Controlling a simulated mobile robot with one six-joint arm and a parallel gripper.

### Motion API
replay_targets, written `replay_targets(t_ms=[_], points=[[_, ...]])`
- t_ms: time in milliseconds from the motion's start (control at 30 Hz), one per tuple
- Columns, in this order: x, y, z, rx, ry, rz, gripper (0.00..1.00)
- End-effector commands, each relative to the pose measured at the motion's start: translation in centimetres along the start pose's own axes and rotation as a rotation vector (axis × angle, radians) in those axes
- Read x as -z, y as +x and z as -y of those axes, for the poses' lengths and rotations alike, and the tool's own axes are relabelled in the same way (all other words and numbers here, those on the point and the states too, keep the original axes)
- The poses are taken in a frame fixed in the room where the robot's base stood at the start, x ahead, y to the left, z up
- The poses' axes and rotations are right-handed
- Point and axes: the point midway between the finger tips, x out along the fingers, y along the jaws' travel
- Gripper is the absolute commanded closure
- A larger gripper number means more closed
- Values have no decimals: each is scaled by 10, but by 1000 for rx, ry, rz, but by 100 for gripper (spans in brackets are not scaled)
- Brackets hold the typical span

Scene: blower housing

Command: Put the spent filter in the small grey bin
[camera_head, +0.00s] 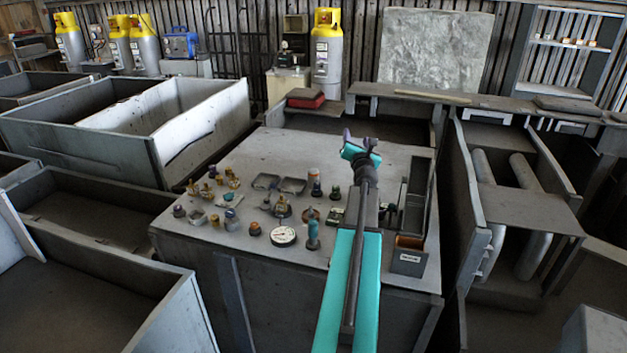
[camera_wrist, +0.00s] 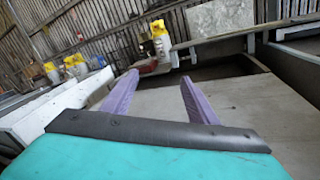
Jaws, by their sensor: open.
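My gripper (camera_head: 352,140) is raised over the back of the grey workbench (camera_head: 345,162), with its jaws open. In the wrist view its two purple fingers (camera_wrist: 160,88) stand wide apart with nothing between them. A small grey box with a white label (camera_head: 407,259) stands at the bench's front right corner and looks like the small grey bin. Something orange-brown (camera_head: 410,242) shows at its top; the label is too small to read. I cannot tell which of the small bench parts is the spent filter. A small cylinder with an orange top (camera_head: 313,175) stands mid-bench.
Many small fittings crowd the bench, including a round white gauge (camera_head: 283,236), a teal-handled part (camera_head: 313,232) and brass valves (camera_head: 232,178). A dark narrow rack (camera_head: 414,200) stands along the right edge. My arm crosses the bench's right half. The back left of the bench is clear.

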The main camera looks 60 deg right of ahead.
Motion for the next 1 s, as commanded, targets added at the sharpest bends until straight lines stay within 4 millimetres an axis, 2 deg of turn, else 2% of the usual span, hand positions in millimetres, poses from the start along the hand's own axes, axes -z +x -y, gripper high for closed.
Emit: replay_targets(t_ms=[33, 200, 433, 700, 867, 1000], points=[[-11, 9, 8, 42, 53, 25, 46], [-37, 22, 39, 195, 242, 93, 46], [-50, 31, 77, 400, 507, 140, 46], [-36, 32, 103, 637, 819, 124, 46], [-18, 30, 103, 774, 996, 77, 46], [1, 26, 93, 893, 1141, 10, 46]])
